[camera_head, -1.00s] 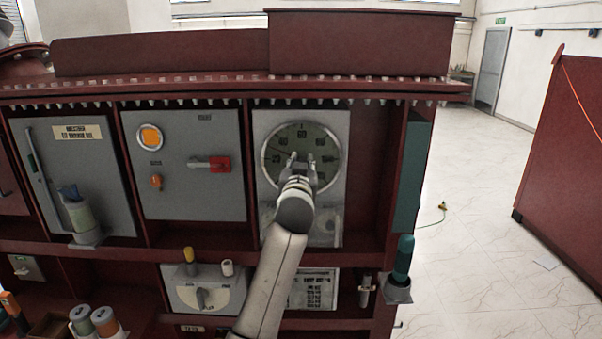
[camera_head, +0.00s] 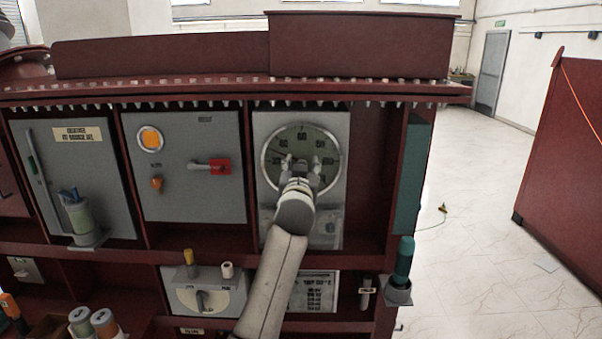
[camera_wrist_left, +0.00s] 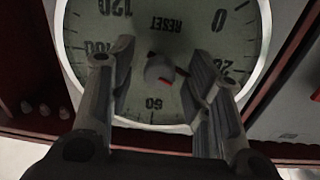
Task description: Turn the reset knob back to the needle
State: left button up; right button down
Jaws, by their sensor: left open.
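The round gauge (camera_head: 301,133) has a pale face and sits in the upper right grey panel. In the left wrist view the gauge face (camera_wrist_left: 190,25) appears upside down with the word RESET. The small grey reset knob (camera_wrist_left: 158,68) is at its middle, with a red mark at its lower edge. My right gripper is not in view.
A grey panel with a red switch handle (camera_head: 211,166) is left of the gauge. A knob panel (camera_head: 205,298) and a labelled plate (camera_head: 314,291) are below. A teal-handled tool (camera_head: 403,262) stands in a holder at right. Floor beyond the cabinet's right side is mostly clear.

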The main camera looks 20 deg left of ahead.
pick_arm(q)
jog(key=v, duration=1.2)
jog(key=shift+f, duration=0.25)
jog(key=w+d+f+m+g+h+b, duration=0.1)
jog(key=d+f+m+g+h+b, duration=0.2)
jog(key=f, duration=2.6)
jog(key=s+d+f+m+g+h, duration=0.1)
jog(key=s+f+g, duration=0.3)
jog(key=f, duration=0.8)
jog(key=s+f+m+g, duration=0.1)
jog(key=s+f, duration=0.5)
jog(key=f, duration=0.6)
jog(key=s+a+f+g, duration=0.1)
jog(key=s+f+g, duration=0.2)
jog(key=s+f, duration=1.05)
jog(key=s+a+f+g, duration=0.2)
jog(key=s+f, duration=0.4)
jog(key=s, duration=0.6)
jog(key=s+a+f+g+b, duration=0.1)
jog(key=s+a+f, duration=0.1)
jog(key=s+f, duration=0.4)
jog(key=s+a+f+g+b, duration=0.1)
jog(key=s+f, duration=0.5)
jog(key=s, duration=1.1)
jog(key=shift+s+a+n+g, duration=0.3)
jog(key=shift+s+a+g, duration=0.1)
jog(key=shift+a+g, duration=0.45)
